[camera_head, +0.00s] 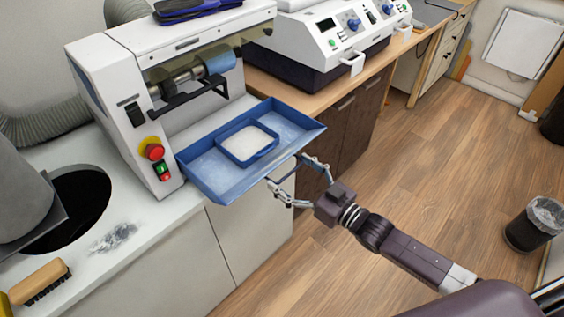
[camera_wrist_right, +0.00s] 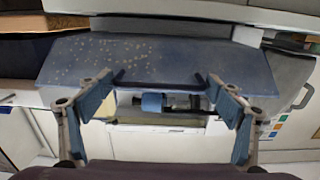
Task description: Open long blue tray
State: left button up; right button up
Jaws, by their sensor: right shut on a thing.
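The long blue tray (camera_head: 205,174) sticks out from the front of the white grinding machine (camera_head: 125,90), over the counter's front edge. Its inside shows from above. A smaller blue tray (camera_head: 224,147) with a white bottom lies in its middle. My right gripper (camera_head: 284,170) is at the long tray's front edge, its fingers spread on the two ends of the handle. In the right wrist view, the speckled blue tray face (camera_wrist_right: 75,62) fills the upper middle, and the dark handle bar (camera_wrist_right: 160,84) lies between the fingertips. My left gripper is not in view.
A red emergency button (camera_head: 154,152) is on the machine's front, left of the tray. A second white machine (camera_head: 335,40) stands on a wooden cabinet behind right. A brush (camera_head: 40,280) lies on the counter at left. A bin (camera_head: 535,222) stands at right; the floor between is clear.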

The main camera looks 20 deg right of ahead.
jog(key=shift+d+r, duration=0.1)
jog(key=shift+r, duration=0.05)
jog(key=shift+w+a, duration=0.2)
jog(key=shift+w, duration=0.05)
jog(key=o, duration=1.4)
jog(key=v, duration=1.2)
